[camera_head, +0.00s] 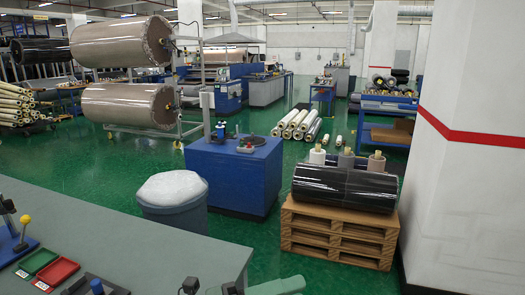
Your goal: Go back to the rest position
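Neither of my grippers can be made out in the head view. A grey-green rounded part shows at the bottom edge, right of centre; it is cut off by the frame, and I cannot tell what it is. Black wrapped rolls (345,187) lie on stacked wooden pallets (335,232), with smaller upright rolls behind them. Two large brown wrapped rolls (120,43) hang one above the other on a rack at the left.
A grey table (150,240) fills the lower left, with a red tray (58,271), a green tray (38,261) and a yellow-knobbed device (24,232). Beyond stand a covered bin (172,217) and a blue cabinet (232,170). A white wall (465,150) bounds the right.

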